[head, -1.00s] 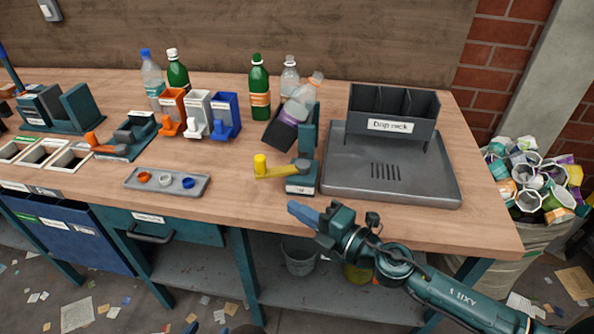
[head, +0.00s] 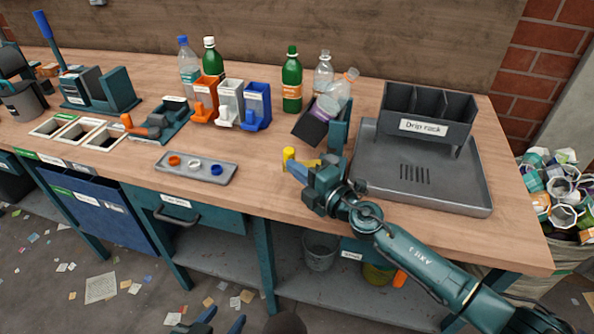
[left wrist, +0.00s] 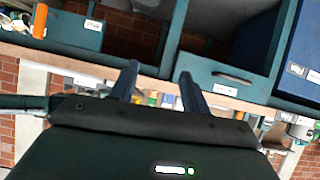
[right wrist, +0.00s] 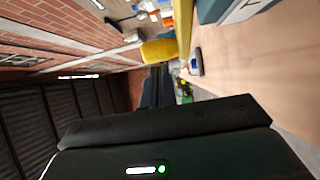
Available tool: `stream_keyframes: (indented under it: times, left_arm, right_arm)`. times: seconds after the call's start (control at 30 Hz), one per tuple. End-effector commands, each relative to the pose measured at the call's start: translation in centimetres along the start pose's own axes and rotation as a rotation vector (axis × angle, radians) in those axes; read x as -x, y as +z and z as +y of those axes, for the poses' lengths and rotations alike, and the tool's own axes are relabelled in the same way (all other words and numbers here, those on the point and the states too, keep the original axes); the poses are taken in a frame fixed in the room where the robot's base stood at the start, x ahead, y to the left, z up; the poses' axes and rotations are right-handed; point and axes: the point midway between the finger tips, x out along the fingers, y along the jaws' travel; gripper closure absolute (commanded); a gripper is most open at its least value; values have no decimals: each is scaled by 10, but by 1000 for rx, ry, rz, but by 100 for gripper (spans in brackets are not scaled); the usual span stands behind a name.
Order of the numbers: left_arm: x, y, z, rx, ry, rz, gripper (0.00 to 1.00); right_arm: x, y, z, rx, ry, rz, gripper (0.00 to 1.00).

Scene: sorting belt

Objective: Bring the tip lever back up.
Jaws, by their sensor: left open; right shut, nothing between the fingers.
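The yellow tip lever (head: 288,155) lies low on the tipping stand (head: 338,136), its round knob to the left. The stand's dark cradle (head: 309,129) is tilted and holds a clear bottle with a purple label (head: 326,107). My right gripper (head: 294,172) is shut and empty, just in front of the lever and partly covering its arm and base. The right wrist view shows the yellow knob (right wrist: 158,50) close beyond the fingers; I cannot tell whether they touch. My left gripper (head: 224,319) is open below the bench front; its fingers also show in the left wrist view (left wrist: 160,85).
The grey drip tray (head: 478,200) with the drip rack (head: 425,103) is at the right. A cap tray (head: 196,178) is at the left. Upright bottles, including a green one (head: 292,85), stand behind. Bench around the front middle is clear.

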Motion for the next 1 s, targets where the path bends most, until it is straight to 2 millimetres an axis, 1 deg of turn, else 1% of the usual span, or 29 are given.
stream_keyframes:
  times: [0.17, 0.37, 0.47, 0.6, 0.83, 0.9, 1.0]
  left_arm:
    - [1, -6, 3, 7, 6, 16, 53]
    - [1, -7, 3, 7, 6, 16, 53]
    - [4, -10, 3, 6, 5, 13, 53]
    - [12, -18, 1, -6, -5, -7, 53]
    - [5, 2, -7, -1, -25, -37, 53]
    - [3, 4, -7, -1, -23, -35, 53]
    - [3, 1, -4, -1, -17, -25, 53]
  right_arm:
    - [-3, 2, 1, -1, 1, 0, 100]
    - [-2, 2, 1, -1, 1, 0, 100]
    - [-5, 2, 4, -4, 3, -18, 100]
    - [-15, 3, 8, -11, 4, -120, 100]
    - [-36, 12, 0, -9, 6, -342, 100]
    - [-39, 14, 0, -7, 6, -386, 100]
    - [-41, 17, 0, -5, 3, -421, 100]
